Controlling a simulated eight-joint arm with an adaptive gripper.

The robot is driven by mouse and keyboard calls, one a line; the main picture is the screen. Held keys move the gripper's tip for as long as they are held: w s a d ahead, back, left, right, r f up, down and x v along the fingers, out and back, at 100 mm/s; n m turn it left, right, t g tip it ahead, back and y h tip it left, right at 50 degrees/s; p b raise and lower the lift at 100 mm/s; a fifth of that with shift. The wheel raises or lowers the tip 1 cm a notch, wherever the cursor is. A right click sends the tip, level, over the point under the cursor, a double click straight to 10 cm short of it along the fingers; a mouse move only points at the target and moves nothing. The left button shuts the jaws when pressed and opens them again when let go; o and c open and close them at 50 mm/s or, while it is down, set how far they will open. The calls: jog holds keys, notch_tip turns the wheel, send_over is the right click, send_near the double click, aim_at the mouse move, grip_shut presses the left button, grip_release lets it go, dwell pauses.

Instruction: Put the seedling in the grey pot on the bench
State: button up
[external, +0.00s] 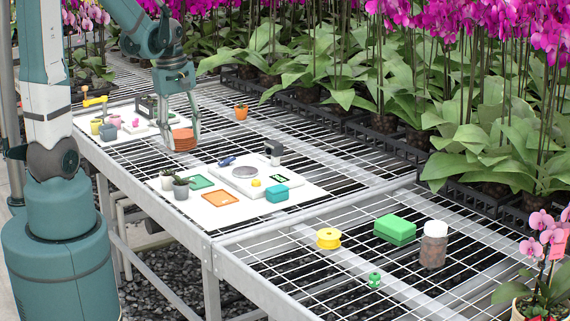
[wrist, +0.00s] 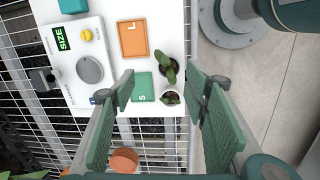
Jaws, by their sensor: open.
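In the wrist view the seedling (wrist: 167,71) shows from above, past the fingertips.
A small orange pot (external: 241,112) stands behind.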

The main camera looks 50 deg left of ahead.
jog(key=s+d+r+m+t, duration=0.2)
jog(key=d+r+m+t, duration=0.1)
jog(key=d+r+m, duration=0.4)
jog(key=s+d+r+m+t, duration=0.2)
jog(key=d+r+m+t, duration=0.1)
jog(key=d+r+m, duration=0.4)
jog(key=d+m, duration=0.2)
jog(key=d, duration=0.2)
jog(key=shift+s+r+m+y, duration=0.15)
jog(key=shift+r+m+y, duration=0.15)
jog(key=shift+m+y, duration=0.1)
jog(key=shift+d, duration=0.1)
